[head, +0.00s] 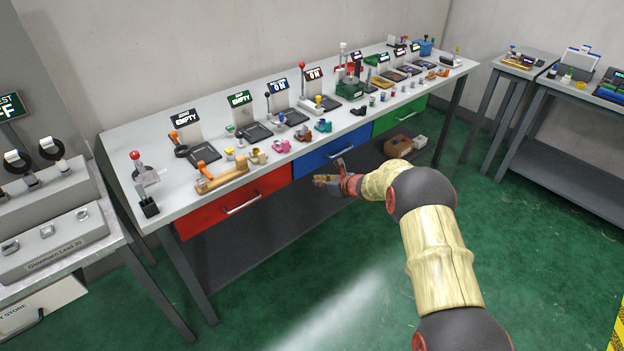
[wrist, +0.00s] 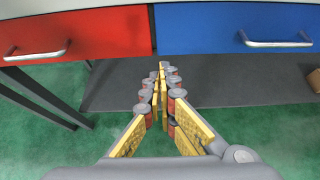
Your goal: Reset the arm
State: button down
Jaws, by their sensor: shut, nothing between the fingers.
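My arm reaches from the lower right of the head view toward the long workbench (head: 120,138). My gripper (head: 320,180) is in front of the bench, below its top, near the blue drawer (head: 335,158). In the wrist view my gripper (wrist: 161,75) points at the bench front, with its yellow-padded fingers together at the tips and nothing between them. The red drawer (wrist: 100,32) is to the left and the blue drawer (wrist: 230,25) to the right. Both drawers look shut. The gripper appears apart from the bench.
The bench top carries several small devices with signs and small coloured parts. A green drawer (head: 400,116) is further right. A brown box (head: 398,146) sits on the lower shelf (wrist: 220,85). Other tables stand at left and far right. The green floor (head: 560,230) is open at right.

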jog(key=s+a+f+n+g, duration=0.2)
jog(key=s+f+n+g, duration=0.25)
jog(key=s+n, duration=0.4)
jog(key=s+r+n+g, duration=0.1)
jog(key=s+r+n, duration=0.2)
jog(key=s, duration=0.4)
jog(key=s+r+n+g, duration=0.1)
jog(key=s+r+n, duration=0.15)
jog(key=s, duration=0.35)
jog(key=s+d+r+n+h, duration=0.2)
jog(key=s+d+r+n, duration=0.2)
jog(key=s+r, duration=0.4)
jog(key=s+d+r+n+t+h, duration=0.1)
jog(key=s+d+r+n, duration=0.3)
jog(key=s+r, duration=0.5)
jog(key=s+d+r+n+t+h, duration=0.1)
jog(key=s+d+r+n+h, duration=0.3)
jog(key=s+r, duration=0.5)
jog(key=s+n, duration=0.2)
jog(key=s, duration=0.9)
jog(key=shift+r+n, duration=0.2)
jog(key=shift+n, duration=0.2)
jog(key=shift+s+d, duration=0.1)
